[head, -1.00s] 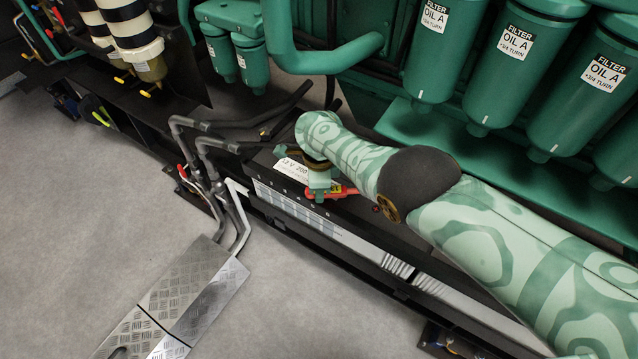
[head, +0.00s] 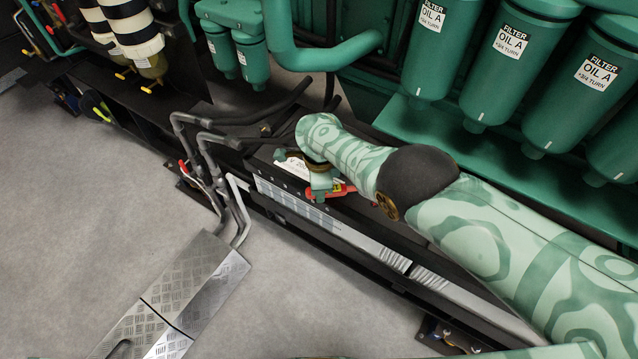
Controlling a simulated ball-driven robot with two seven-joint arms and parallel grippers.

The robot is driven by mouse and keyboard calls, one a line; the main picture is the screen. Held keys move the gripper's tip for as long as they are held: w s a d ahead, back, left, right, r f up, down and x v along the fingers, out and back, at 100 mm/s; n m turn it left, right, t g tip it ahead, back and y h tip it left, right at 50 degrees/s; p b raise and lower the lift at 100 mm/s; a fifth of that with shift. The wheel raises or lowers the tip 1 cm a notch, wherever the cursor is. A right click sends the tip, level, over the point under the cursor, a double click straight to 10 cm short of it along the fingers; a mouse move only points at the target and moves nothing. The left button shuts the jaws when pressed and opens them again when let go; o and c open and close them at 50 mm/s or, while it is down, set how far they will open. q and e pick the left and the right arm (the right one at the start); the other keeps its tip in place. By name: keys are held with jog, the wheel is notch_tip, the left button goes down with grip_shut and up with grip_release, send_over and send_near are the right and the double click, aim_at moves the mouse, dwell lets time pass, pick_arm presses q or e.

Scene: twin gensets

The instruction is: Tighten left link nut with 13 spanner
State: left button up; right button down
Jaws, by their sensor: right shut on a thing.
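My right gripper (head: 320,188) is small in the head view, low over the dark battery box (head: 262,166) beside the genset's base. My own forearm covers part of it. It is shut on a red-handled tool (head: 340,191), of which a short red length shows to the right of the jaws. Whether this is the 13 spanner cannot be read. A white label (head: 290,164) on the box is partly hidden behind my wrist. The link nut is not distinguishable; my gripper and arm may hide it. My left gripper is not in view.
Green oil filters (head: 527,60) hang above a green ledge at the upper right. Grey pipes (head: 208,165) and black hoses run left of the box. A chequer-plate cover (head: 190,295) lies at the lower left. The grey floor around it is clear.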

jog(key=c, duration=1.9)
grip_release()
grip_shut()
jog(key=shift+r+p, duration=0.7)
jog(key=shift+r, duration=0.25)
